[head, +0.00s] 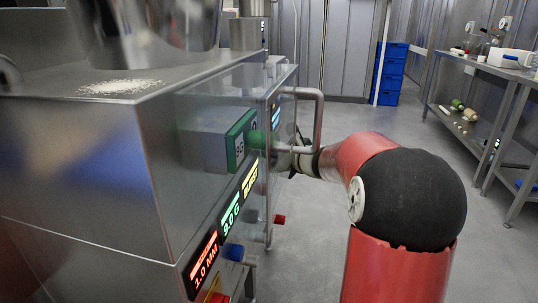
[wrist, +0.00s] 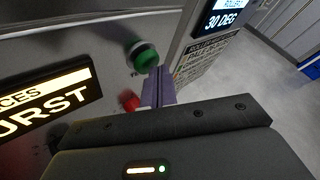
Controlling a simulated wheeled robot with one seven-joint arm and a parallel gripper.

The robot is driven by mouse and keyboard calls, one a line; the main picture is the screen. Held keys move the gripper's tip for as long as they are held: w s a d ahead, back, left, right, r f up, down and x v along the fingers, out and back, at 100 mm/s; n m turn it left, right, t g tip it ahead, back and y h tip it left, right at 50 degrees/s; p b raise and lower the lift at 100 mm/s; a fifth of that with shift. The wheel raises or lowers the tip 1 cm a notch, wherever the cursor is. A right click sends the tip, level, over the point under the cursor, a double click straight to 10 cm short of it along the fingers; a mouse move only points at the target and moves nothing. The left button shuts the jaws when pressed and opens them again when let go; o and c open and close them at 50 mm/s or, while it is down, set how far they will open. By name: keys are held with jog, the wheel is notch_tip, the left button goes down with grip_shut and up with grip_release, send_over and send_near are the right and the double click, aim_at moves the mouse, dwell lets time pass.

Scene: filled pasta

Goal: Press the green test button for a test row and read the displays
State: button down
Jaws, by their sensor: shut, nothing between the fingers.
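The green test button (wrist: 145,57) sticks out from the machine's steel side panel. A green display (head: 231,215) appears to read 9.0 G and a red one (head: 203,265) 1.0 MM. A blue-white display (wrist: 222,14) reads 30 DEG.
A red button (wrist: 130,102) sits below the green one. A blue knob (head: 235,252) and a red knob (head: 280,219) project from the machine side. A bent metal handle (head: 318,120) stands near my wrist. Shelves (head: 490,75) are at right; the floor between is clear.

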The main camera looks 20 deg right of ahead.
dwell(0.5)
jog(key=shift+s+d, duration=0.4)
jog(key=shift+d, duration=0.15)
jog(key=shift+d, duration=0.1)
jog(key=s+d, duration=0.1)
jog(key=d, duration=0.1)
jog(key=s+d, duration=0.1)
jog(key=d, duration=0.1)
jog(key=shift+s, duration=0.4)
dwell(0.5)
